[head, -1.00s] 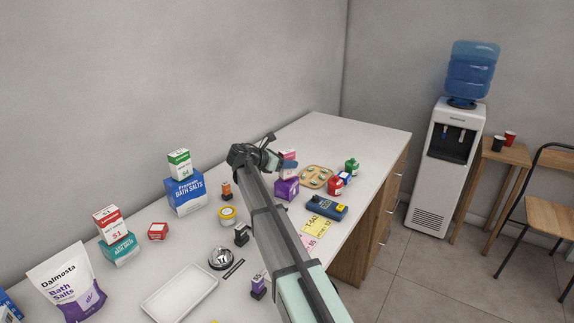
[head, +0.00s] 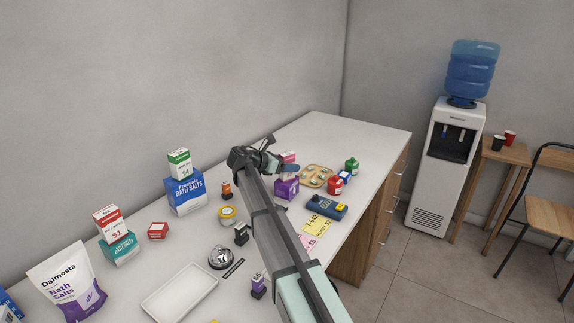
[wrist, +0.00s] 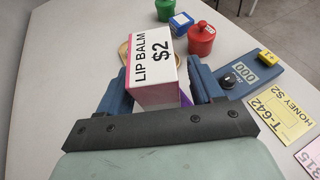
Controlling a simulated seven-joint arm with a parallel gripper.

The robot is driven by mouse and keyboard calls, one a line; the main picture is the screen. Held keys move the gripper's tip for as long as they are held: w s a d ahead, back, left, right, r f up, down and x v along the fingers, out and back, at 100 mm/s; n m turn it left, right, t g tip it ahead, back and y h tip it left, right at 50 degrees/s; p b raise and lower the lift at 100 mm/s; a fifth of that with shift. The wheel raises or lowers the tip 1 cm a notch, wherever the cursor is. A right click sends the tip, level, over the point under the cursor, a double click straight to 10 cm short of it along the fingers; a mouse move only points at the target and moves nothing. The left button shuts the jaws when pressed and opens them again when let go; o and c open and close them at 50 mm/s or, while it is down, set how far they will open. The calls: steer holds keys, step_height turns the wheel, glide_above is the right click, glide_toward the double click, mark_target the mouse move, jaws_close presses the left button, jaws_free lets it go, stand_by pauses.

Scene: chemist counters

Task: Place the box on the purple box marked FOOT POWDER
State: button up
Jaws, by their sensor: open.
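The white and pink box reading LIP BALM $2 (wrist: 155,62) stands between the two blue fingers of my gripper (wrist: 161,90) in the wrist view. The fingers are apart, one on each side of the box. In the head view, the lip balm box (head: 289,156) shows just above the purple box (head: 286,190), partly hidden by a blue finger of my gripper (head: 288,168). It looks upright on top of the purple box, though the contact is hidden. A sliver of the purple box (wrist: 186,99) shows beneath it in the wrist view. The purple box's lettering is too small to read.
A round wooden tray (head: 316,177), a red jar (head: 334,186), a green jar (head: 351,166) and a blue device (head: 327,207) stand right of the purple box. Other stacked boxes (head: 185,192) and a white tray (head: 180,292) are left. The counter's far end is clear.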

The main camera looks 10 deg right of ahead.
steer(key=shift+r, duration=0.15)
steer(key=v, duration=1.2)
steer(key=shift+o, duration=0.5)
